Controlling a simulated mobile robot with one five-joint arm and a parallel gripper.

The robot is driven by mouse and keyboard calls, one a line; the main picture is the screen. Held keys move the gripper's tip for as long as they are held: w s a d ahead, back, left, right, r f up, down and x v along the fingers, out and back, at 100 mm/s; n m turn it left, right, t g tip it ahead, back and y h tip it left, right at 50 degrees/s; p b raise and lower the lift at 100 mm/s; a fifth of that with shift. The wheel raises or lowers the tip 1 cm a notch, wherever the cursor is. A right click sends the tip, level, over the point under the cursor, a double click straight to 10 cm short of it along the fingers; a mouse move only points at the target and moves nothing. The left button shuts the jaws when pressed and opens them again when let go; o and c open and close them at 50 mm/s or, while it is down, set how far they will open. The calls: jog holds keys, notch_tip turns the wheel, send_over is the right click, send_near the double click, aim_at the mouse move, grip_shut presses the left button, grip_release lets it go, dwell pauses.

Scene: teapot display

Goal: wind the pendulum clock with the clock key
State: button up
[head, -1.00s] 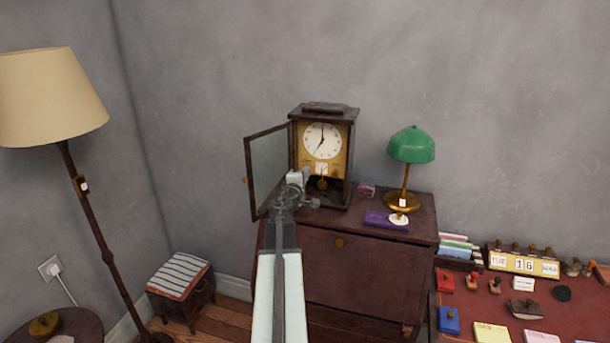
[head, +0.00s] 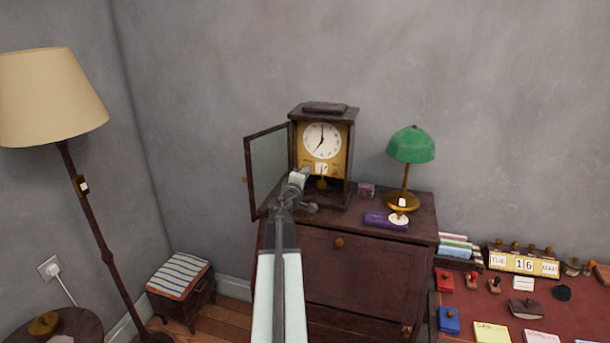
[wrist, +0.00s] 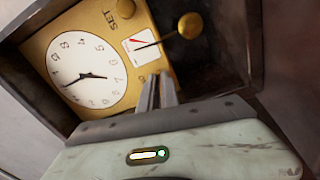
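The pendulum clock (head: 351,135) stands on a dark wooden cabinet, its glass door (head: 268,165) swung open to the left. Its white dial (head: 321,140) reads about seven. In the wrist view the dial (wrist: 86,70) is tilted, beside a SET marking (wrist: 112,13), a small white gauge (wrist: 141,45) with a red mark, and a brass pendulum bob (wrist: 190,25). I cannot make out a clock key; anything between or beyond the fingertips is hidden. My gripper also shows in the head view (head: 303,172).
A green lamp (head: 410,146), a purple item (head: 384,221) and a small reddish box (head: 366,190) stand on the cabinet (head: 350,275) right of the clock. A desk (head: 540,310) with stamps is at right. A floor lamp (head: 50,95) and striped stool (head: 179,274) are at left.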

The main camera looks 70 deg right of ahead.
jog(key=o, duration=0.4)
jog(key=shift+d, duration=0.1)
jog(key=a, duration=0.8)
jog(key=shift+s, duration=0.25)
